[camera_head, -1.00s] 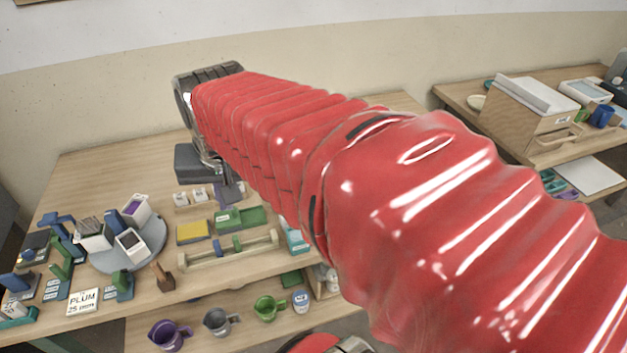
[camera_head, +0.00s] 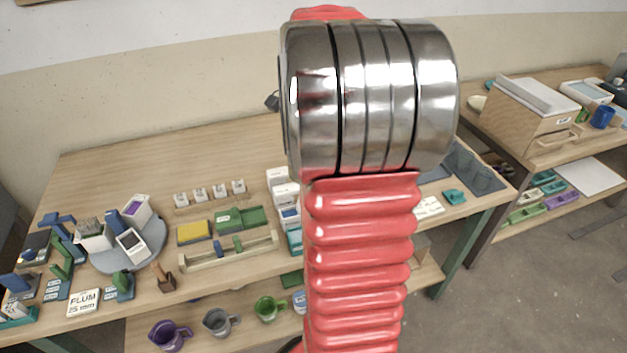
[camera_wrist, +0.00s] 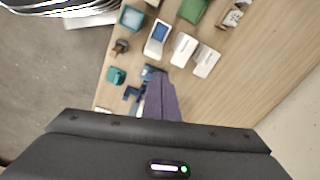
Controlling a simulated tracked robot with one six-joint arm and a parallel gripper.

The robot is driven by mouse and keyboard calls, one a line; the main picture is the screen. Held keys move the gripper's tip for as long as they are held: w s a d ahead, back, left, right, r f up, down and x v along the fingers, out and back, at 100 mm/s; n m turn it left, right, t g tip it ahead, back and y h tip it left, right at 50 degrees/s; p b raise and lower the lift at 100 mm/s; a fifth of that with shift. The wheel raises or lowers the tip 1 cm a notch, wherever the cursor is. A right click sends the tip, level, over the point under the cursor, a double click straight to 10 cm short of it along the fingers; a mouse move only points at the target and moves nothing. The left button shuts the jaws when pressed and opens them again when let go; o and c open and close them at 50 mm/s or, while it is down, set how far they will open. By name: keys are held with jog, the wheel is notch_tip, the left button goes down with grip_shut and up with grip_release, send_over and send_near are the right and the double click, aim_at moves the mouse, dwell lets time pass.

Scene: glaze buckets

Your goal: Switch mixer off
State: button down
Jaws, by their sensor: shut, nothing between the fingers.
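I cannot pick out a mixer or its switch for certain. Several white box-like units stand close together right of centre on the table; in the head view one white unit (camera_head: 279,179) shows just left of my arm, the rest partly hidden behind it. In the wrist view they are a white unit with a blue face (camera_wrist: 157,39) and two plain white ones, one (camera_wrist: 183,49) beside the other (camera_wrist: 206,61). My gripper (camera_wrist: 160,84) shows its purple fingers closed together and empty, over small blue parts near the table edge. My arm hides it in the head view.
A round grey turntable (camera_head: 153,252) with white containers stands at the left. A green tray (camera_head: 240,219), a yellow sponge (camera_head: 194,233) and a wooden rack (camera_head: 223,256) lie left of my arm. Jugs, including a purple one (camera_head: 169,336), stand below. The back of the table is bare.

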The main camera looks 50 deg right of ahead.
jog(key=s+d+f+m, duration=0.2)
jog(key=d+f+m, duration=0.1)
jog(key=d, duration=0.4)
jog(key=shift+s+d+f+m+g+y, duration=0.15)
jog(key=shift+s+f+m+g+y, duration=0.05)
jog(key=shift+m+g+y, duration=0.1)
jog(key=shift+f, duration=0.1)
notch_tip(320, 180, down, 14)
jog(key=shift+r, duration=0.1)
dwell(0.4)
jog(key=shift+s+f, duration=0.1)
jog(key=shift+f, duration=0.1)
dwell(0.3)
jog(key=shift+w+d+r, duration=0.15)
jog(key=shift+w+d, duration=0.15)
jog(key=shift+w, duration=0.45)
